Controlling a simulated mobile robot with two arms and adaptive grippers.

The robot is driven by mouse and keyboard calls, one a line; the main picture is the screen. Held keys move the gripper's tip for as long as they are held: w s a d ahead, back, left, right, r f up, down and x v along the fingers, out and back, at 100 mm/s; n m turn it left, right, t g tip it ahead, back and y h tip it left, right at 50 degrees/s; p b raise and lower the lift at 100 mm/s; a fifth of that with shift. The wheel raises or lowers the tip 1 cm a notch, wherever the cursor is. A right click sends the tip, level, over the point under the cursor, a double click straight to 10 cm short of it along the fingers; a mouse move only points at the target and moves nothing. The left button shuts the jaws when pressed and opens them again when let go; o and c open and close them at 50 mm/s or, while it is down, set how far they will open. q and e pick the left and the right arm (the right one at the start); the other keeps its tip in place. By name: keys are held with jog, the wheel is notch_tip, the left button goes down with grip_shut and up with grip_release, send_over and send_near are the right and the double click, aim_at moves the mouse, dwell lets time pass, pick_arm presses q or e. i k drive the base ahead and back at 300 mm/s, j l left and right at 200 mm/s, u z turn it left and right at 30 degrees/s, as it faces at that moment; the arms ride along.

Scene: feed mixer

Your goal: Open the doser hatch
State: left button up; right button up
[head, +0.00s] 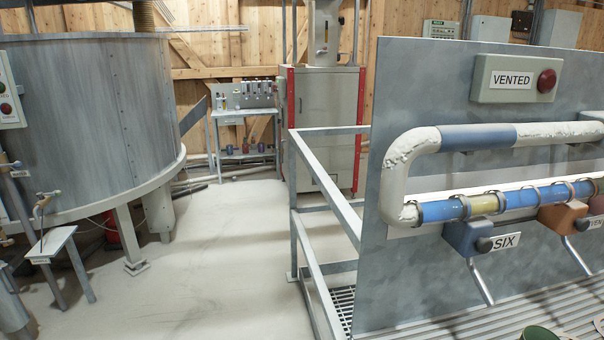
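No part labelled as a doser hatch can be made out. A tall grey cabinet (327,118) with red edges stands at the back, past the railing. Its front panel looks closed, and a narrower column (323,35) rises from its top. I cannot tell whether this is the doser or where its hatch is. Neither of my grippers is in view.
A large grey tank (90,115) stands on legs at left, with a small stool (50,243) before it. A railing (320,170) and a grey panel (440,290) with pipes and a "VENTED" box (490,78) block the right. A workbench (243,115) stands behind. The middle floor (220,250) is clear.

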aim_at(322, 100)
jog(key=i+j+u, duration=0.1)
jog(key=i+j, duration=0.35)
jog(key=i+j+u, duration=0.15)
jog(key=i+j, duration=0.25)
jog(key=i, duration=0.25)
jog(key=i+j+u, duration=0.1)
jog(key=i+j, duration=0.25)
jog(key=i, duration=2.25)
